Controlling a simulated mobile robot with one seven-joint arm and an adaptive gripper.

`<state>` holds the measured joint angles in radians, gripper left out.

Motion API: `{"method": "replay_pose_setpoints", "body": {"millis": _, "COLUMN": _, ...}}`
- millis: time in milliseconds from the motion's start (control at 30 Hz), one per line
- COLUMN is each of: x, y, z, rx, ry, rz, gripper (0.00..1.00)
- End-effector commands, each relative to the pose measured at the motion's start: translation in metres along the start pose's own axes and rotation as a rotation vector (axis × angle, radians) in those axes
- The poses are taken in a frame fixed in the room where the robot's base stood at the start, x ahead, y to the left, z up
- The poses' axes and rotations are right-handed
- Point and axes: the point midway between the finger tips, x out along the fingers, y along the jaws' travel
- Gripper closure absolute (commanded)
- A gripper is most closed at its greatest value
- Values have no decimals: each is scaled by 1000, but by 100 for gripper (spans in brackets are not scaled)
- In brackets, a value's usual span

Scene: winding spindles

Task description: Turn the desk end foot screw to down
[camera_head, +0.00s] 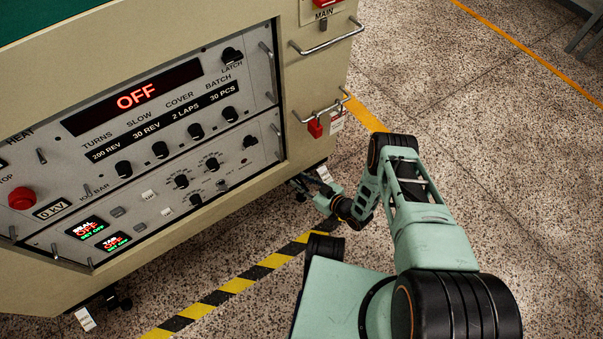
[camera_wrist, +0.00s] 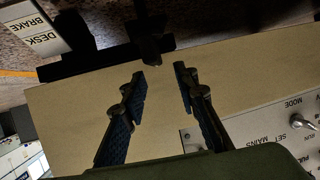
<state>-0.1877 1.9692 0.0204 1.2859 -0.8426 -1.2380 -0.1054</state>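A dark foot assembly (camera_head: 302,187) sits under the lower right corner of the cabinet, with a small white tag (camera_head: 324,174). In the wrist view, which looks upside down, a tag reads "DESK BRAKE" (camera_wrist: 35,32). Beside it are a dark bar (camera_wrist: 95,62) and a dark knob-like part (camera_wrist: 152,45), which looks like the foot screw. My gripper (camera_wrist: 159,78) is open and empty, its fingertips just short of that part with a gap between. In the head view my gripper (camera_head: 322,197) is low beside the foot; its fingers are hard to make out. The screw's up or down position cannot be told.
The beige cabinet (camera_head: 215,215) has a control panel (camera_head: 165,130) with knobs and a red "OFF" display. Handles and a red padlock (camera_head: 315,128) are on its right side. Another foot (camera_head: 118,300) shows lower left.

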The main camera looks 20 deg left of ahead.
Motion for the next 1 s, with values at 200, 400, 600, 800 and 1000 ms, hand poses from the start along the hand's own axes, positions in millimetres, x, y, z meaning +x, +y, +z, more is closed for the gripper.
{"method": "replay_pose_setpoints", "body": {"millis": 200, "x": -13, "y": 1, "z": -34, "rx": 0, "ry": 1, "rz": 1, "gripper": 72}}
{"method": "replay_pose_setpoints", "body": {"millis": 400, "x": -23, "y": 1, "z": -57, "rx": 0, "ry": 0, "rz": 0, "gripper": 72}}
{"method": "replay_pose_setpoints", "body": {"millis": 600, "x": -28, "y": 0, "z": -68, "rx": 0, "ry": -1, "rz": 0, "gripper": 72}}
{"method": "replay_pose_setpoints", "body": {"millis": 800, "x": -29, "y": 0, "z": -70, "rx": 0, "ry": -1, "rz": 0, "gripper": 72}}
{"method": "replay_pose_setpoints", "body": {"millis": 1000, "x": -29, "y": 0, "z": -69, "rx": 0, "ry": -1, "rz": 1, "gripper": 72}}
